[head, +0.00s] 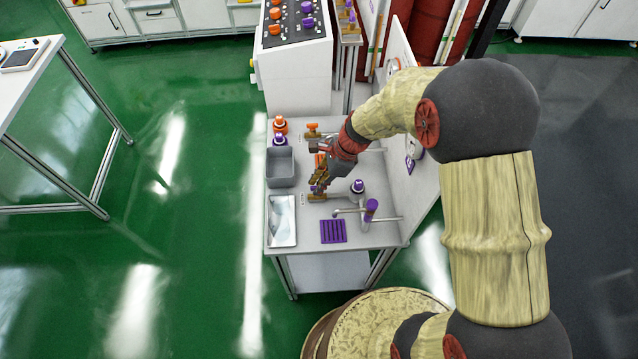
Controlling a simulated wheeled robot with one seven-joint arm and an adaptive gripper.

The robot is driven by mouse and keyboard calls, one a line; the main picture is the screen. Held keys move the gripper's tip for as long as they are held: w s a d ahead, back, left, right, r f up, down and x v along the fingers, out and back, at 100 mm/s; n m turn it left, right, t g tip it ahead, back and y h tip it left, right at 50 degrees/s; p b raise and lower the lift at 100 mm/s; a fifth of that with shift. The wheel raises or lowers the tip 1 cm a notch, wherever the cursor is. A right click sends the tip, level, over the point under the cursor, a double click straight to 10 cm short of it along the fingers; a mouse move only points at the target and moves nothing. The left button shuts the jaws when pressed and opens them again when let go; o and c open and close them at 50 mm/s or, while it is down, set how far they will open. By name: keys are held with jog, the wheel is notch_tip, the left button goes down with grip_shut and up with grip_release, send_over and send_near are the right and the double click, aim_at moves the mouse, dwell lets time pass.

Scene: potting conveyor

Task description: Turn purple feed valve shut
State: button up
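A small brass feed valve with a purple handle (318,189) lies on the grey workbench (288,245), left of a grey pipe. My gripper (323,183) reaches down from the upper right, with its fingers at or just above this valve. The fingers hide part of the purple handle. I cannot tell whether they touch it or how far apart they are. The handle's exact angle is too small to read. A second brass valve with an orange handle (312,127) stands farther back on the bench, apart from my gripper.
Left of my gripper are a grey bin (280,168) and a pale tray (282,220). Orange-topped (279,124) and purple-topped bottles (280,139) stand behind the bin. A purple slotted mat (333,231) and a purple-handled item (371,208) are near the front. A control console (295,70) stands behind.

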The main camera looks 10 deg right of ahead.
grip_shut()
jog(key=shift+n, duration=0.3)
jog(key=n+g+p, duration=0.1)
jog(key=n+p, duration=0.1)
jog(key=n, duration=0.1)
jog(key=shift+w+g+p, duration=0.1)
jog(key=shift+g+p, duration=0.2)
jog(key=shift+p, duration=0.05)
jog(key=n+p, duration=0.1)
jog(key=n, duration=0.1)
jog(key=n+g+h+p, duration=0.1)
jog(key=n, duration=0.2)
jog(key=shift+w+a+g, duration=0.1)
jog(key=shift+g, duration=0.2)
jog(key=n+p, duration=0.1)
jog(key=n, duration=0.1)
jog(key=n+g+h+p, duration=0.1)
jog(key=n, duration=0.2)
jog(key=shift+w+a+h, duration=0.1)
jog(key=shift+a+h, duration=0.05)
jog(key=shift+h, duration=0.15)
jog(key=shift+n+g+h+p, duration=0.3)
jog(key=shift+n+h+p, duration=0.35)
jog(key=shift+n, duration=1.35)
jog(key=shift+o, duration=1.3)
grip_release()
jog(key=shift+f, duration=0.1)
jog(key=shift+o, duration=0.3)
